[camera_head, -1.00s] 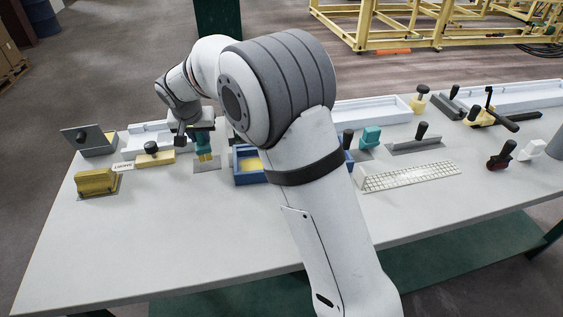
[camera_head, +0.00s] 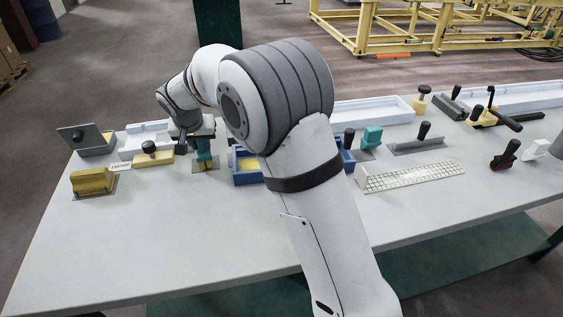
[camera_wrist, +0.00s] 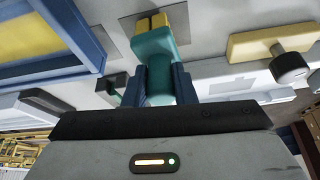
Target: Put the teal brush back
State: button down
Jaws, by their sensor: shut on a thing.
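The teal brush (camera_head: 203,151) is upright with its yellow bristles downward, over a small grey plate (camera_head: 196,168) on the table. In the wrist view the teal brush (camera_wrist: 155,48) points away from me, its bristle end in front of the grey plate. My gripper (camera_head: 198,138) is shut on the brush's handle. In the wrist view my gripper (camera_wrist: 161,88) has one finger on each side of the handle. The bristles are at or very close to the plate; I cannot tell whether they touch.
A yellow block with a black knob (camera_head: 152,157) lies just left of the brush, and a blue tray (camera_head: 246,180) with yellow inside just right. A yellow sponge-like block (camera_head: 92,182) sits farther left. My arm hides part of the table's middle. The front left of the table is clear.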

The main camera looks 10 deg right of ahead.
jog(key=shift+f, duration=0.3)
jog(key=c, duration=0.8)
grip_release()
jog(key=shift+r, duration=0.1)
jog(key=v, duration=0.7)
jog(key=shift+s+r, duration=0.2)
jog(key=shift+r, duration=0.1)
